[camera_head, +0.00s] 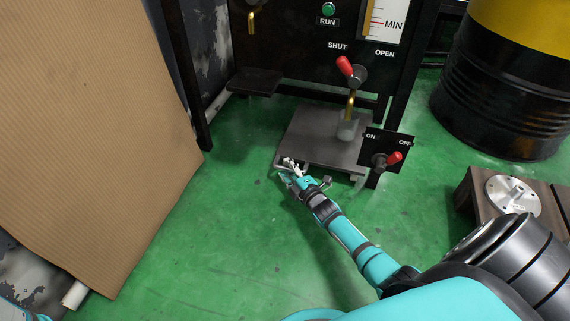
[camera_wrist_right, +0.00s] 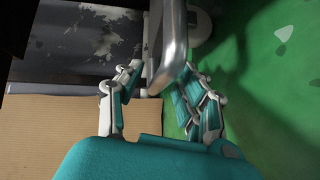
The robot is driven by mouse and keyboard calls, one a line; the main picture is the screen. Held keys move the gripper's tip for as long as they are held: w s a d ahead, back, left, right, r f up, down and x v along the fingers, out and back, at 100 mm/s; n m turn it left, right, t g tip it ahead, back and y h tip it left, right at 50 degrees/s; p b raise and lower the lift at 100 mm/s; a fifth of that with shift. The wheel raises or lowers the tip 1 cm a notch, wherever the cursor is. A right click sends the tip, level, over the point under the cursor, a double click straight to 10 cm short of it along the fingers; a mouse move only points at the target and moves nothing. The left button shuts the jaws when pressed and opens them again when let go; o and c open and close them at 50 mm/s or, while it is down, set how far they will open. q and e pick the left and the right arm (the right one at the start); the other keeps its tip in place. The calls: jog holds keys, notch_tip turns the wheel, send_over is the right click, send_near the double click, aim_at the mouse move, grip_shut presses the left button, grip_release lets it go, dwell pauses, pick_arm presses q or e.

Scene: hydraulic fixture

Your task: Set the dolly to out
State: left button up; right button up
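The dolly (camera_head: 318,138) is a low, dark grey flat platform on the green floor, partly under the black hydraulic fixture. Its metal handle (camera_head: 325,181) runs along the near edge. A clear vessel (camera_head: 350,127) stands on the platform below a brass spout. My right gripper (camera_head: 291,168) is at the near left corner of the dolly, by the handle. In the right wrist view, the fingers of my right gripper (camera_wrist_right: 162,74) are apart, with the metal handle bar (camera_wrist_right: 170,52) between them. I cannot tell whether they touch it. My left gripper is not in view.
The fixture has a red SHUT/OPEN lever (camera_head: 346,67). A panel with a red ON/OFF switch (camera_head: 386,160) stands right of the dolly. A cardboard sheet (camera_head: 85,130) is at left, a yellow-black drum (camera_head: 510,85) at right. The floor in front is clear.

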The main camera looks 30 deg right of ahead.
jog(key=shift+w, duration=0.2)
grip_shut()
dwell(0.4)
